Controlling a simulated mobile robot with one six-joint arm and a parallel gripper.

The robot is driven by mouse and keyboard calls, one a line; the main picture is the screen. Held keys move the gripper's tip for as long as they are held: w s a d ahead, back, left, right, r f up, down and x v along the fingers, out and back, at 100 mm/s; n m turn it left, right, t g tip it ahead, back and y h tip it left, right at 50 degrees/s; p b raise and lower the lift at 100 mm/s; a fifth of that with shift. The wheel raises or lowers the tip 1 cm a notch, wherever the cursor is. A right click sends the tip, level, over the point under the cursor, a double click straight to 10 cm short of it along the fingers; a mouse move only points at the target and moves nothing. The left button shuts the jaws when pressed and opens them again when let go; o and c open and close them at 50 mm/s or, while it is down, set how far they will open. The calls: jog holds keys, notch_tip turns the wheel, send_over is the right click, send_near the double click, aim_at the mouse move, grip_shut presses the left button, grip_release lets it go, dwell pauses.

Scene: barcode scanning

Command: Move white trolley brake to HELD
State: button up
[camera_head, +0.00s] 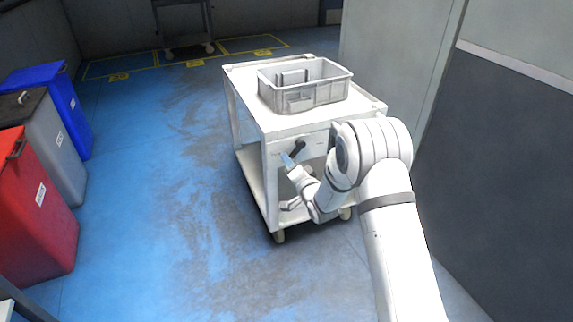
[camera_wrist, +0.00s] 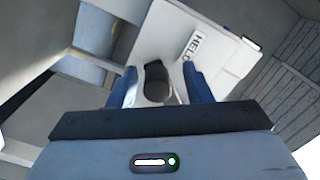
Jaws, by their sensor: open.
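The white trolley (camera_head: 262,122) stands mid-floor in the head view, with its near end facing my arm. A dark brake lever (camera_head: 297,147) shows on that end, just below the top. My gripper (camera_head: 288,159) is right at the lever, seen small and partly hidden by my wrist. In the wrist view the two blue fingers of my gripper (camera_wrist: 158,87) are apart, and the dark rounded lever end (camera_wrist: 154,78) shows between them. Whether either finger touches it I cannot tell. A white plate (camera_wrist: 160,40) behind carries a label reading HELD (camera_wrist: 192,45), up and right of the lever end.
A grey crate (camera_head: 303,100) sits on the trolley top. Blue (camera_head: 66,105), grey (camera_head: 58,142) and red (camera_head: 38,205) bins stand at the left. A grey wall panel (camera_head: 500,140) is close on the right. The blue floor (camera_head: 150,200) between bins and trolley is clear.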

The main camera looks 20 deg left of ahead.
jog(key=p+v, duration=0.2)
jog(key=v, duration=0.5)
jog(key=shift+s+d, duration=0.25)
jog(key=shift+s, duration=0.05)
